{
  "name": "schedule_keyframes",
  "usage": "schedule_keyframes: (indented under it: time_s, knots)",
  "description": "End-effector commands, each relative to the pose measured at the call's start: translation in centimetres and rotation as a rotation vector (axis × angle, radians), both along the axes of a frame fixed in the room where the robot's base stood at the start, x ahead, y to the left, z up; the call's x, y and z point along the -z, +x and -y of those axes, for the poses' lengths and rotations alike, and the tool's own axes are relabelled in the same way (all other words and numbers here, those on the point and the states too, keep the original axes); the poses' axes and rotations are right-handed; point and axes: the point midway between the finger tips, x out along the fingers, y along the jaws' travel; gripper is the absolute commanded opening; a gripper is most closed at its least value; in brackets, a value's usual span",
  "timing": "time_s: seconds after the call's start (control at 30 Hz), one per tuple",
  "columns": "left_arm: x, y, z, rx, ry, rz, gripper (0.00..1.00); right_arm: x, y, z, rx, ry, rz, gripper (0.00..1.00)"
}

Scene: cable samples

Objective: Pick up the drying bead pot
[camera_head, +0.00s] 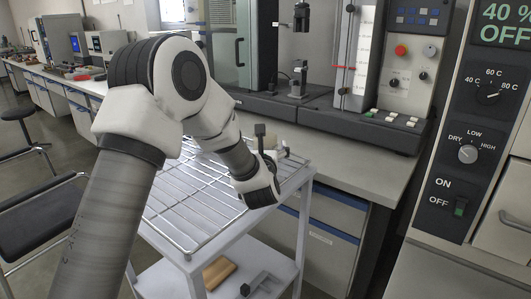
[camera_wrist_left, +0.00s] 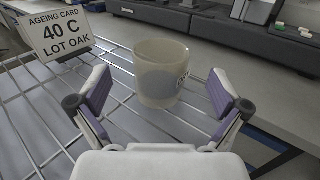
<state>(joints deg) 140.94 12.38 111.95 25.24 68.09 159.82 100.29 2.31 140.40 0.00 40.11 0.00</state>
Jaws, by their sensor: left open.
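A pale, translucent pot (camera_wrist_left: 161,72), which I take as the drying bead pot, stands upright on a wire rack (camera_wrist_left: 38,108). In the left wrist view it is just beyond and between the fingers of my left gripper (camera_wrist_left: 160,88), with a partly visible mark on its right side. The gripper is open and empty, its purple-padded fingers apart on either side of the pot, not visibly touching it. In the head view my left gripper (camera_head: 279,160) is over the right part of the rack (camera_head: 190,205), and my wrist mostly hides the pot. My right gripper is out of view.
An ageing card reading "40 C LOT OAK" (camera_wrist_left: 58,36) stands left of the pot. Behind the rack is a counter (camera_head: 340,160) with test machines. An oven panel (camera_head: 465,150) is at the right. A wooden block (camera_head: 218,272) lies on the lower shelf.

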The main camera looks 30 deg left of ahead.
Motion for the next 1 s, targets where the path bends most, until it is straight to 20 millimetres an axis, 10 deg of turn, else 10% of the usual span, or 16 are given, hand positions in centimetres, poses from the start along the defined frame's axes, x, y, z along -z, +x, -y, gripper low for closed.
schedule_keyframes:
  time_s: [0.57, 0.83, 1.0]
  knots:
    - [-0.1, 4.9, -2.8, 0.002, 0.003, -0.004, 1.0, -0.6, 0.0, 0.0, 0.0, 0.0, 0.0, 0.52]
    - [0.0, 4.9, -2.8, 0.002, 0.003, -0.005, 0.07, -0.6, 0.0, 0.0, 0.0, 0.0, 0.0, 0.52]
    - [-0.1, 4.9, -2.8, 0.002, 0.003, -0.004, 0.06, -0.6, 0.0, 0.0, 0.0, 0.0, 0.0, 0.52]
